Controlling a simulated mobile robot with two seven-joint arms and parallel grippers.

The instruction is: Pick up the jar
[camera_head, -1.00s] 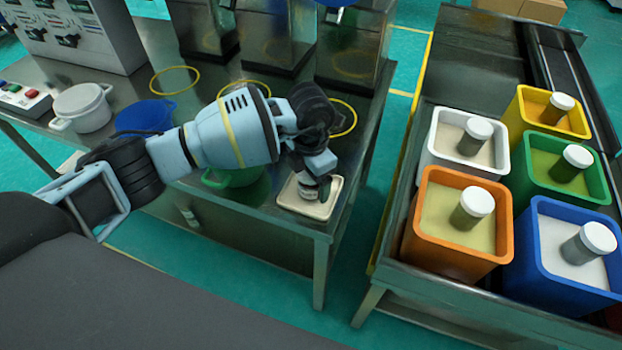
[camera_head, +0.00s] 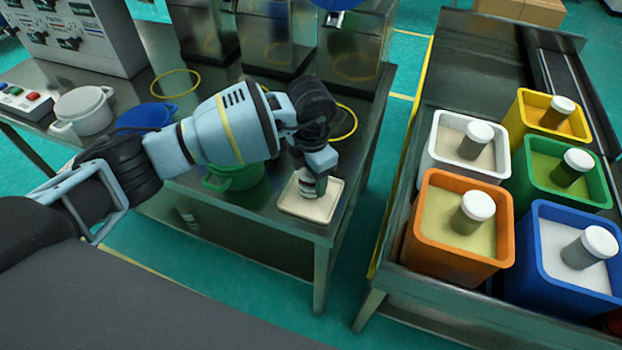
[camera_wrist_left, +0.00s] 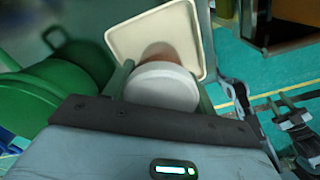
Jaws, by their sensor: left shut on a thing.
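The jar (camera_wrist_left: 162,87) has a white lid and shows between the fingers of my left gripper in the left wrist view. In the head view my left gripper (camera_head: 312,184) is over the cream tray (camera_head: 318,213) at the table's front right corner. The gripper is shut on the jar, and its fingers and wrist hide part of it. The tray also shows behind the jar in the left wrist view (camera_wrist_left: 122,38). I cannot tell for sure whether the jar touches the tray.
A green pot (camera_head: 236,178) stands left of the tray, with a blue pot (camera_head: 147,114) and white pot (camera_head: 83,110) further left. At right, orange (camera_head: 436,247), white (camera_head: 437,165), yellow, green and blue bins each hold a white-lidded jar. A floor gap separates the tables.

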